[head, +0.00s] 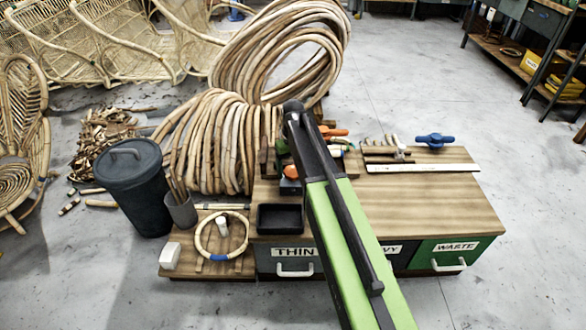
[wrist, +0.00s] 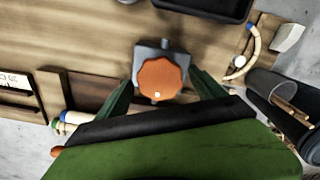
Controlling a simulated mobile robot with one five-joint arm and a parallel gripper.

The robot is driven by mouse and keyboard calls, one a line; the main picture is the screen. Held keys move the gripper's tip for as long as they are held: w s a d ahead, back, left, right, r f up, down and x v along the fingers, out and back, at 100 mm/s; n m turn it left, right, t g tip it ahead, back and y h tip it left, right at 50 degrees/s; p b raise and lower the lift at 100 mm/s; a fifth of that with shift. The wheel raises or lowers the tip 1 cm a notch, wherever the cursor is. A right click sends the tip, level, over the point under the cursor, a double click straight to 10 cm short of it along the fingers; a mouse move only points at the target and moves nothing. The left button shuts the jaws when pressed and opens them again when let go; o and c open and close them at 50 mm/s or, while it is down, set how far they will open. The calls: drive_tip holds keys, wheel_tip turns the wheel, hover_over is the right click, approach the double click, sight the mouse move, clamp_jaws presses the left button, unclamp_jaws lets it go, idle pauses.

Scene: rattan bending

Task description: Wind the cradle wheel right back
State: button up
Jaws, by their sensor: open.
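The cradle wheel is an orange lobed knob (wrist: 160,78) with a small pale dot near its lower edge. It sits on a grey block (wrist: 148,50) on the wooden bench top. In the head view an orange knob (head: 291,171) shows just left of my arm, partly covered by it. In the wrist view my gripper (wrist: 161,82) is open. Its two dark green fingers stand one on each side of the wheel, with gaps visible; I cannot tell their height relative to it. In the head view my arm hides the gripper.
A black tray (head: 280,218) lies left of my arm. A white ruler (head: 422,168) and a blue-handled tool (head: 435,140) lie on the right. A dark bin (head: 139,190), rattan coils (head: 215,140) and a rattan ring (head: 222,236) are at left. The bench's right front is clear.

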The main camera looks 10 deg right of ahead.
sight(293, 171)
wheel_tip(293, 171, up, 17)
drive_tip(key=p, duration=1.7)
drive_tip(key=shift+r, duration=0.2)
